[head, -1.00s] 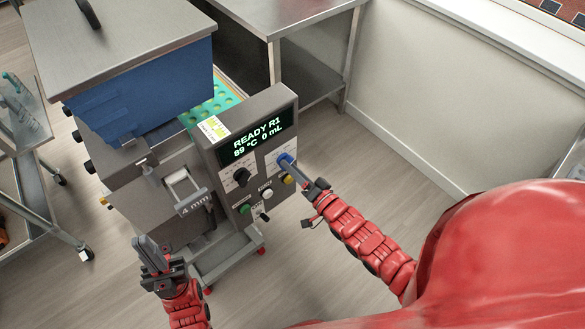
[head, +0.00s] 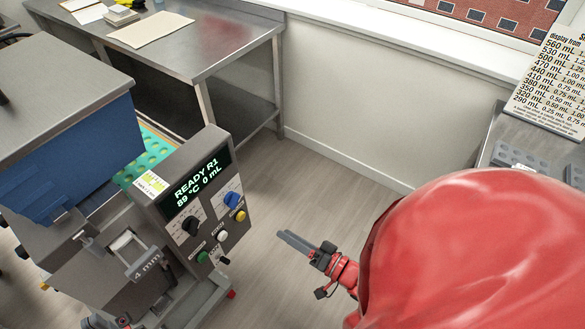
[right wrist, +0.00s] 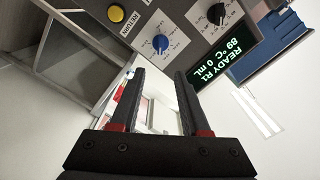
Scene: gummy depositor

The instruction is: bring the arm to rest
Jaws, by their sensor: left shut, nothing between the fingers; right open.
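My right gripper (head: 296,242) is to the right of the control panel (head: 172,217), apart from it, over the floor. In the right wrist view its two fingers (right wrist: 160,85) are parted with nothing between them. The blue knob (head: 232,200) is clear of the fingers; it also shows in the right wrist view (right wrist: 160,43). My left gripper (head: 100,321) is only partly visible at the bottom edge, shut and empty, below the depositor's front. The panel display (head: 197,183) reads READY R1, 89 °C, 0 mL.
The blue hopper (head: 75,165) and a green mould (head: 152,155) are at left. A steel table (head: 180,45) stands behind. At right, a printed volume board (head: 555,85) stands on a counter. Open floor (head: 310,190) lies between the panel and my right side.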

